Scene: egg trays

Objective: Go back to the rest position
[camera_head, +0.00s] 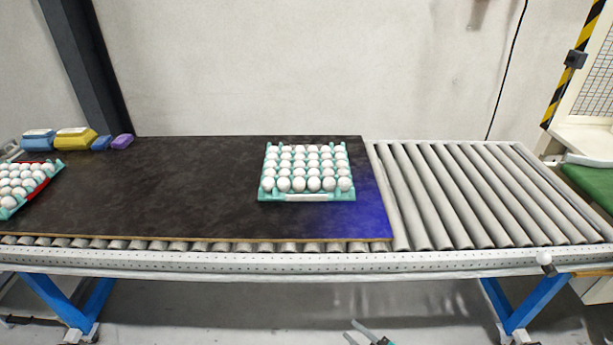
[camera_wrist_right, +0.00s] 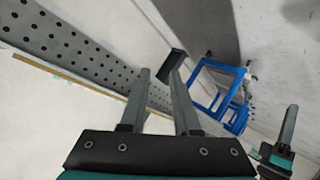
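A teal tray of white eggs (camera_head: 307,197) stands on the right part of the dark board on the conveyor in the head view. A second egg tray (camera_head: 57,165), with some red at its edge, is cut off at the left edge. My right gripper (camera_head: 357,327) shows small at the bottom of the head view, below the conveyor's front rail and well away from both trays. In the right wrist view its two fingers (camera_wrist_right: 161,74) stand apart with nothing between them. Another gripper (camera_wrist_right: 289,120), apparently my left, shows side-on at the right edge there; its opening is not clear.
The conveyor's front rail (camera_head: 300,262) runs across the head view above blue legs (camera_head: 518,311). Bare rollers (camera_head: 460,195) lie right of the board. Blue, yellow and purple packs (camera_head: 76,139) sit at the back left. The floor in front looks clear.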

